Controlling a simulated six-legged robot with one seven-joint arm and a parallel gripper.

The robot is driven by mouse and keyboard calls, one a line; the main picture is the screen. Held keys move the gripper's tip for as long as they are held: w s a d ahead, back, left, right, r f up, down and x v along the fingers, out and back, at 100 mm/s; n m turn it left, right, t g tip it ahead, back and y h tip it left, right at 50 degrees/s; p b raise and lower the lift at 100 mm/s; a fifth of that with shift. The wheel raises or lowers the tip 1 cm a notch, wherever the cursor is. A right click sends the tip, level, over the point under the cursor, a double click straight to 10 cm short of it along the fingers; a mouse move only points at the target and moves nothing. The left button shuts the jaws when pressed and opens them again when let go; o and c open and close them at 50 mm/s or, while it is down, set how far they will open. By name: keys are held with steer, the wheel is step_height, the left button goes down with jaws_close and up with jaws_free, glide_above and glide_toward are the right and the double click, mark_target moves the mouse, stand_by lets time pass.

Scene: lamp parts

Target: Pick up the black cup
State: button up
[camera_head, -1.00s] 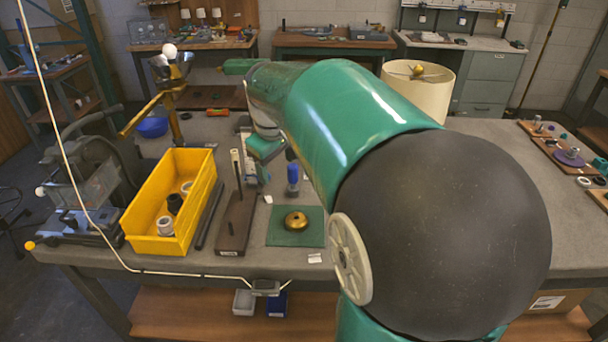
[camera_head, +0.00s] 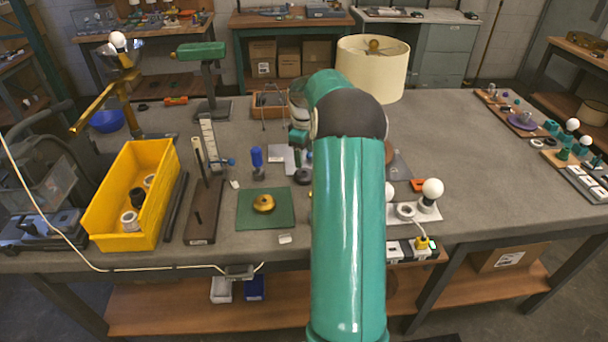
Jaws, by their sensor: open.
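A small black cup (camera_head: 137,198) is inside the yellow bin (camera_head: 153,232) at the left of the bench. Grey-white ring-shaped parts lie in the bin on both sides of it. The bin's walls leave its top visible, but its base is hard to see. My gripper (camera_head: 300,151) is above the middle of the bench, well to the right of the bin and apart from the cup. It is open, small in the picture and partly hidden by my arm. I see nothing held in it.
Right of the bin are a dark bar (camera_head: 175,207), a wooden stand (camera_head: 204,210), a blue bottle-like part (camera_head: 257,163) and a green mat (camera_head: 248,221) with a brass piece (camera_head: 263,203). A lampshade (camera_head: 372,66) stands at the back. The bench's right middle is clear.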

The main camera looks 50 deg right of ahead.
mark_target(305, 172)
steer(key=f, duration=0.9)
steer(key=shift+w+d, duration=0.1)
steer(key=shift+d, duration=0.25)
steer(key=c, duration=0.8)
steer(key=shift+o, duration=0.2)
steer(key=shift+r, duration=0.1)
